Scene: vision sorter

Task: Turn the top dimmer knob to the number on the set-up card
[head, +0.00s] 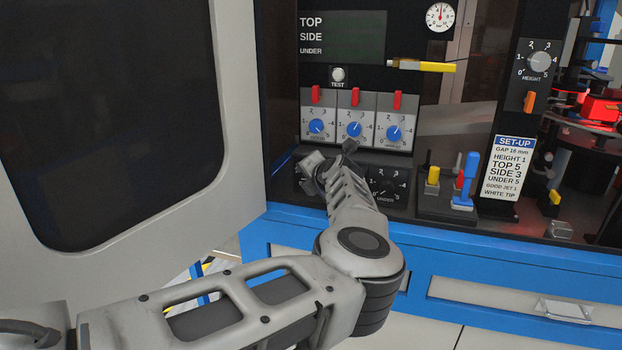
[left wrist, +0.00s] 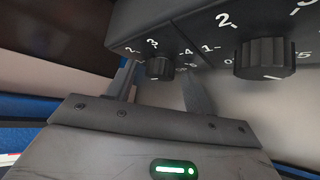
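The set-up card (head: 514,168) reads TOP 5, SIDE 3, UNDER 5 and HEIGHT 1. The dimmer row is on the dark lower panel under the blue knobs; only the UNDER dimmer knob (head: 388,187) shows clearly in the head view. My left gripper (head: 326,160) and wrist hide the dimmers left of it. In the left wrist view my left gripper (left wrist: 160,86) is open, its fingers either side of a black knob (left wrist: 160,66), with gaps visible. This seems to be the top dimmer; its label and pointer are unreadable. Another black dimmer knob (left wrist: 264,57) is to its right. My right gripper is not in view.
Above the dimmers are blue knobs (head: 354,129) with red switches and a TEST button (head: 338,75). A HEIGHT knob (head: 540,62) is at the upper right. Blue and yellow posts (head: 466,180) stand right of the dimmers. A large grey door (head: 232,150) stands at the left.

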